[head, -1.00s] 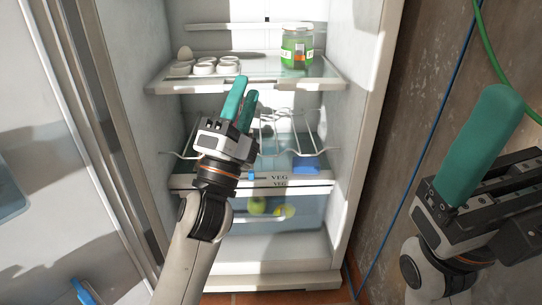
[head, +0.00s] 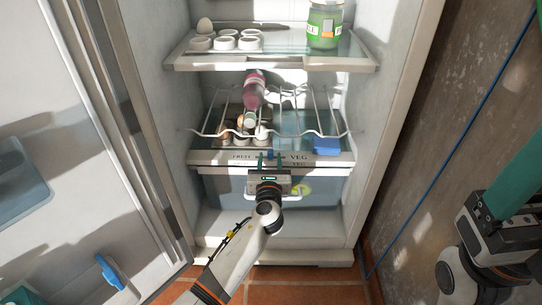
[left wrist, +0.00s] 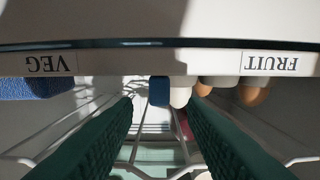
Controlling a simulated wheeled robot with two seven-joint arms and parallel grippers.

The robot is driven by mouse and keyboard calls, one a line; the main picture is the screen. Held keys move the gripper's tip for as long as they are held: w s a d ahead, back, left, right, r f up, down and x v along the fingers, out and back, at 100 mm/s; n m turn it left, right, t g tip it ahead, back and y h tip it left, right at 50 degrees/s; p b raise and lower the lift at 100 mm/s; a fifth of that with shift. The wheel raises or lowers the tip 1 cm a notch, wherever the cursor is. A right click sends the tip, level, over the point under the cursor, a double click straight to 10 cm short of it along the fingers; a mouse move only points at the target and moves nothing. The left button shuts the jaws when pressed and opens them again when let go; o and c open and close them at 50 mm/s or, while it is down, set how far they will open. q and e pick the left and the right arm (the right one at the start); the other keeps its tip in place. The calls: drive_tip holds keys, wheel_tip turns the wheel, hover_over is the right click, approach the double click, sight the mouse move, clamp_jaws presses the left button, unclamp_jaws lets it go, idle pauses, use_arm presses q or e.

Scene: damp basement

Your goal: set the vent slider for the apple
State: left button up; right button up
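The blue vent slider (head: 270,155) sits on the shelf's front strip, about midway between the FRUIT label (head: 241,156) and the VEG label (head: 299,157). My left gripper (head: 272,161) is open at the strip, one finger to each side of the slider. In the left wrist view the slider (left wrist: 159,90) shows between the spread fingers, apart from both. A yellow-green fruit (head: 301,188) shows through the clear drawer (head: 325,192) below; I cannot tell if it is the apple. My right gripper (head: 515,175) is partly out of view at the right, only one teal finger clear.
A green jar (head: 324,25) and an egg holder (head: 225,40) stand on the upper shelf. The open fridge door (head: 75,160) is at left.

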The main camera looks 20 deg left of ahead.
sight(270, 153)
use_arm(q)
drive_tip(key=shift+b+x, duration=0.8)
drive_tip(key=shift+x, duration=1.45)
clamp_jaws()
